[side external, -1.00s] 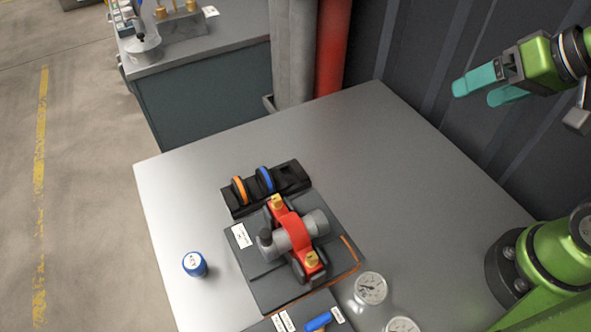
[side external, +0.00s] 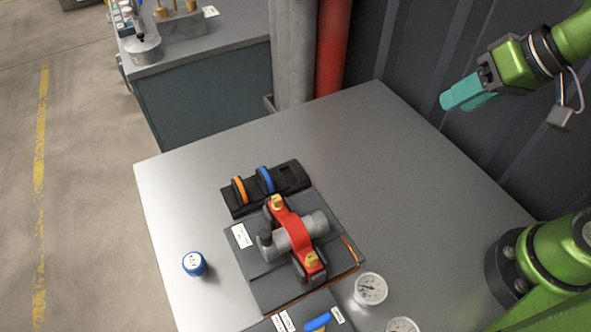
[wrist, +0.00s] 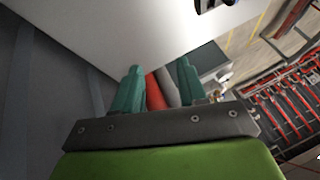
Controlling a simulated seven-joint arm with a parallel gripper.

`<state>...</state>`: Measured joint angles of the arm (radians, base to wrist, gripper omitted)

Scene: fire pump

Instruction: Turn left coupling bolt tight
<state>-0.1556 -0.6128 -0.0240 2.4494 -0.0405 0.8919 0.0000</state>
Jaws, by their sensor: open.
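A red coupling (side external: 295,237) clamps around a grey pipe (side external: 314,223) on a dark base plate (side external: 262,290) on the table. It has two brass-coloured bolts, one at its far end (side external: 277,202) and one at its near end (side external: 312,260). How tight either bolt is cannot be told. My gripper (side external: 462,95) is in the air at the upper right, well apart from the coupling. In the wrist view its two teal fingers (wrist: 158,85) are spread with nothing between them. The coupling is not clearly visible in the wrist view.
A black rack (side external: 230,207) behind the coupling holds an orange ring (side external: 239,190) and a blue ring (side external: 265,180). Two gauges (side external: 370,289) and a blue-handled part (side external: 318,321) lie in front. The table's right side is clear.

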